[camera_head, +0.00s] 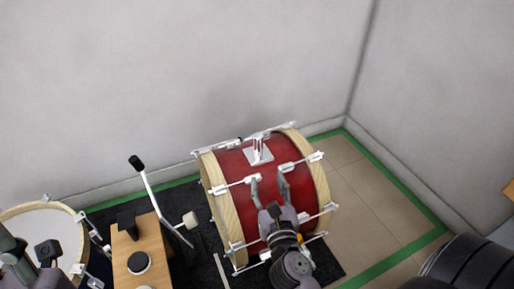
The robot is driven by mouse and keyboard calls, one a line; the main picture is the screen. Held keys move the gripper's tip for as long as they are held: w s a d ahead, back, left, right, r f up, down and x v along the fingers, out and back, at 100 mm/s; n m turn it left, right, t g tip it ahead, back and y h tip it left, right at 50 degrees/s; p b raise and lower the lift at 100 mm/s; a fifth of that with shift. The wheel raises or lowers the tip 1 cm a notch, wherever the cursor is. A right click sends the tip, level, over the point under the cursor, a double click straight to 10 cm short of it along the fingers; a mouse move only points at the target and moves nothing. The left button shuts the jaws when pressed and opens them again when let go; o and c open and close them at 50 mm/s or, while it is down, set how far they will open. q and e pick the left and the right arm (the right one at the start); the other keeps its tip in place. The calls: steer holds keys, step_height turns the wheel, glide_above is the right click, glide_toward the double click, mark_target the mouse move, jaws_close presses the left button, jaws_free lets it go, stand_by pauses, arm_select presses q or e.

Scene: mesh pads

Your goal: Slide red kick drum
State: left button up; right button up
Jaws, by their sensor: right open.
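The red kick drum (236,172) lies on its side in the middle of the head view, with pale wooden hoops at both ends and silver lugs and rods. A silver bracket sits on top of its shell. My right gripper (270,182) is over the front of the red shell, its two grey fingers spread apart and pointing toward the back wall. Nothing shows between the fingers. I cannot tell whether the fingertips touch the shell. My right arm hides part of the drum's lower front.
A pedal beater (189,220) and a wooden box (150,245) stand left of the drum. A white-headed drum (40,232) is at lower left. A dark mat lies under the kick drum. Tiled floor (370,190) is clear to the right, edged with green tape, near the walls.

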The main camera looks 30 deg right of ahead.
mark_target(259, 142)
steer(key=x, duration=1.1)
steer(key=p+x, duration=0.1)
steer(key=x, duration=0.5)
steer(key=shift+w+d+r, duration=0.25)
steer(key=shift+r, duration=0.15)
steer(key=shift+c, duration=0.2)
jaws_close()
